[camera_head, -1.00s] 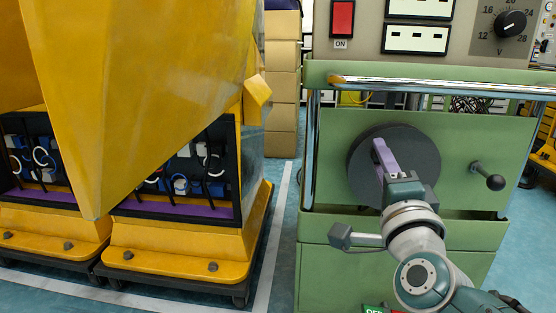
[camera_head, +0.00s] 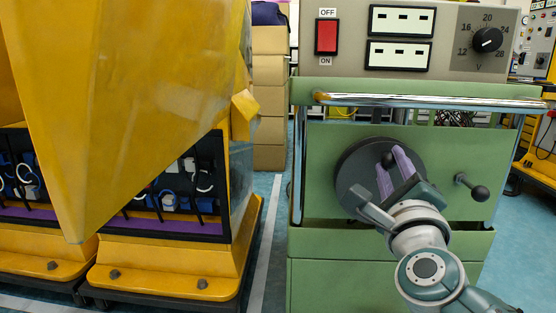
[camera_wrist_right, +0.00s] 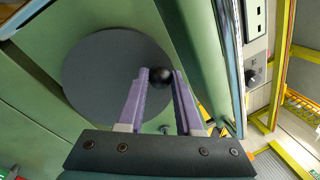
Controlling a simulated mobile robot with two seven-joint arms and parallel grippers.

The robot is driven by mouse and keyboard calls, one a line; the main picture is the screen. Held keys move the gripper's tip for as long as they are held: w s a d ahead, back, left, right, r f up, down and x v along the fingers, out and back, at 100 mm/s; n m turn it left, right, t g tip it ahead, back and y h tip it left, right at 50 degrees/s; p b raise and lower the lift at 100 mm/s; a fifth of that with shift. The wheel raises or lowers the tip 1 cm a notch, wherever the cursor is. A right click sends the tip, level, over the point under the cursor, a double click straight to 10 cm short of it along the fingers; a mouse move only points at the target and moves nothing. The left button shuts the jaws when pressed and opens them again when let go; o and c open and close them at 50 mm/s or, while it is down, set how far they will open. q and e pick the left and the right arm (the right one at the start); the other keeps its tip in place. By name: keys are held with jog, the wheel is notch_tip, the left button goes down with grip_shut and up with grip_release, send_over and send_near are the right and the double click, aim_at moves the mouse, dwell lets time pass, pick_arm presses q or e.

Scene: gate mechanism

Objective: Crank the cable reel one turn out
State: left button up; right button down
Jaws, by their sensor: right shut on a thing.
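The cable reel's dark grey round disc (camera_head: 354,166) is on the front of the green cabinet (camera_head: 330,142). A black ball knob (camera_head: 389,158) stands out from the disc near its upper right. My right gripper (camera_head: 388,163) has its lilac fingers on either side of this knob and is shut on it. The right wrist view shows the black knob (camera_wrist_right: 160,78) between the fingertips, with the disc (camera_wrist_right: 110,85) behind. My gripper and wrist hide the disc's lower right. My left gripper is not in view.
A second black knob on a short lever (camera_head: 480,193) sticks out just right of my right gripper. A chrome rail (camera_head: 430,101) runs above the disc. A control panel (camera_head: 350,60) with a red switch is above. A large yellow machine (camera_head: 130,90) fills the left side.

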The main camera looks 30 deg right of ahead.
jog(key=shift+d, duration=0.1)
dwell(0.4)
jog(key=c, duration=0.6)
grip_release()
jog(key=shift+s, duration=0.1)
jog(key=p+v, duration=0.2)
jog(key=v, duration=0.8)
